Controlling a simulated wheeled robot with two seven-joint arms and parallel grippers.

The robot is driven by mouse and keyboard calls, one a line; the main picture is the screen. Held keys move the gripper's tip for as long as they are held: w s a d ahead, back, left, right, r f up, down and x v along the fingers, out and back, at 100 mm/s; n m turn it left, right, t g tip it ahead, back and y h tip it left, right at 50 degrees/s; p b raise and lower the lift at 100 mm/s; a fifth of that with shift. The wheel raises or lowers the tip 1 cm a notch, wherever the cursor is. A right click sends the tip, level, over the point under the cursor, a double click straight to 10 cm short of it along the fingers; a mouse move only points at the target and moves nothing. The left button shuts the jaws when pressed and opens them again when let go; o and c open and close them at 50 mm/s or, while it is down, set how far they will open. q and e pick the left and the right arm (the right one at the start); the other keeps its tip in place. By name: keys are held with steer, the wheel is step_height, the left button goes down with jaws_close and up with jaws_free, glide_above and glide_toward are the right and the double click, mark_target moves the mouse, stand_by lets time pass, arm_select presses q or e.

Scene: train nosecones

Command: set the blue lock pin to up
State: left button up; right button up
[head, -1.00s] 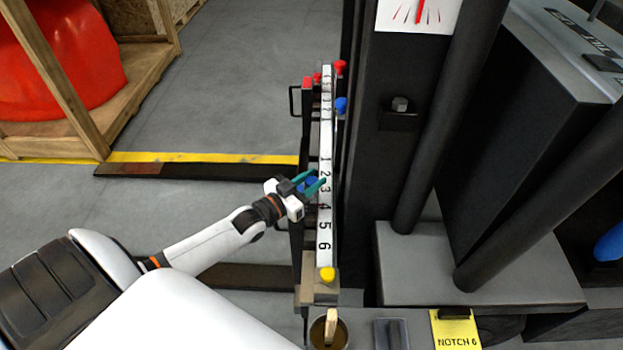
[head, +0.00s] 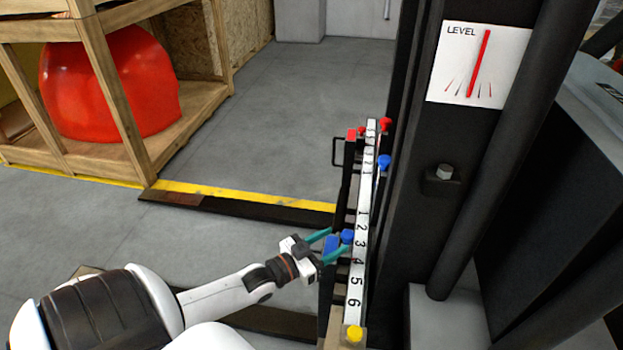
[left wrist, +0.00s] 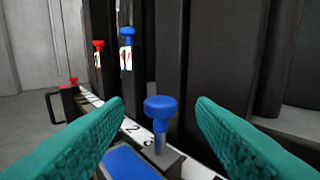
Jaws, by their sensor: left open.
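A blue lock pin (head: 347,237) with a round knob stands upright at the numbered white scale (head: 356,280), near the 2 and 3. In the left wrist view the pin (left wrist: 160,108) shows a grey metal shaft below its knob. A flat blue piece (head: 331,243) lies beside it, and it also shows in the left wrist view (left wrist: 130,163). My left gripper (head: 338,243) is open, with its teal fingers on either side of the pin. In the left wrist view the gripper (left wrist: 159,106) shows gaps between the knob and both fingers. My right gripper is not in view.
Another blue knob (head: 384,162) and red knobs (head: 386,124) are farther along the rail. A dark column with a level gauge (head: 479,62) rises close on the right. Open floor lies left of the rail.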

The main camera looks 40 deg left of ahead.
arm_select(q)
steer(key=v, duration=0.6)
steer(key=shift+s+p, duration=0.15)
steer(key=shift+p, duration=0.25)
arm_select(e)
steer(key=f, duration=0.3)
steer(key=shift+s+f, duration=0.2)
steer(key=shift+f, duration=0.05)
arm_select(q)
steer(key=shift+a, duration=0.1)
